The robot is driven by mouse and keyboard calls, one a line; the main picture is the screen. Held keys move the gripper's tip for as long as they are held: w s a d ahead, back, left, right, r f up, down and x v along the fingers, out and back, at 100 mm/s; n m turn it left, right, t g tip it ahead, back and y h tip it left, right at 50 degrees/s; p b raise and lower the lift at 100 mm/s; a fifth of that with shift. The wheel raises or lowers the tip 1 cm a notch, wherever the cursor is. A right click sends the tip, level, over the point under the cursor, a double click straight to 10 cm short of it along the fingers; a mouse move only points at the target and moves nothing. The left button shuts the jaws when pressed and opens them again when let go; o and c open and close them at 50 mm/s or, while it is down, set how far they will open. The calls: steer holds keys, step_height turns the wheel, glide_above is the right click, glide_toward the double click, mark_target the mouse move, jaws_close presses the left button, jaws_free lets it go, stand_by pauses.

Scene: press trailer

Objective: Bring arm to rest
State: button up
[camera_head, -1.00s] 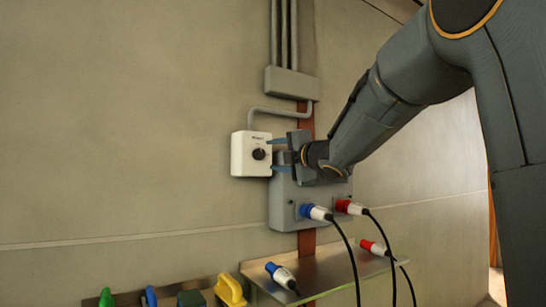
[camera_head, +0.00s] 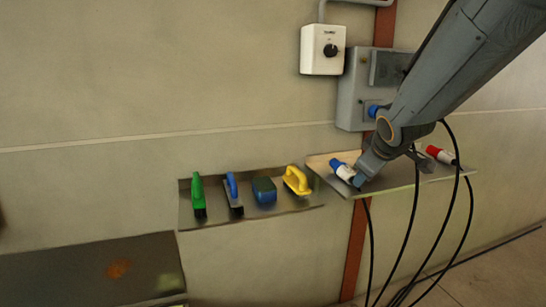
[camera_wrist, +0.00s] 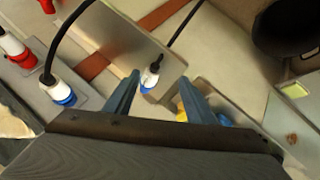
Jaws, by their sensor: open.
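My gripper (camera_head: 362,178) is low in the head view, over the left part of the metal plug shelf (camera_head: 405,185). Its two blue fingers (camera_wrist: 158,90) are spread in the wrist view, with nothing held between them. A loose white-and-blue plug (camera_head: 342,170) lies on that shelf just beside the gripper. In the wrist view the plug (camera_wrist: 150,75) appears in the gap between the fingers, beyond their tips; I cannot tell the exact distance. My arm comes in from the upper right and covers part of the grey socket box (camera_head: 352,100).
A white dial box (camera_head: 322,50) is on the wall above. A second shelf (camera_head: 260,212) holds green, blue and yellow brushes (camera_head: 297,180). A red-and-white plug (camera_head: 441,154) lies at right. Black cables (camera_head: 409,240) hang below my arm. A dark metal surface (camera_head: 80,275) is at lower left.

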steer(key=s+a+f+m+g+p, duration=0.1)
steer(key=s+a+f+m+g, duration=0.1)
steer(key=s, duration=0.7)
steer(key=s+a+f+m+g+p, duration=0.1)
steer(key=s+a+f+m+g, duration=0.1)
steer(key=s+f, duration=0.4)
steer(key=s+a+f+m+g+y+p, duration=0.1)
steer(key=s+f+g, duration=0.4)
steer(key=s, duration=0.8)
steer(key=a+m, duration=0.1)
steer(key=m, duration=0.1)
steer(key=shift+m, duration=0.3)
steer(key=shift+w, duration=0.1)
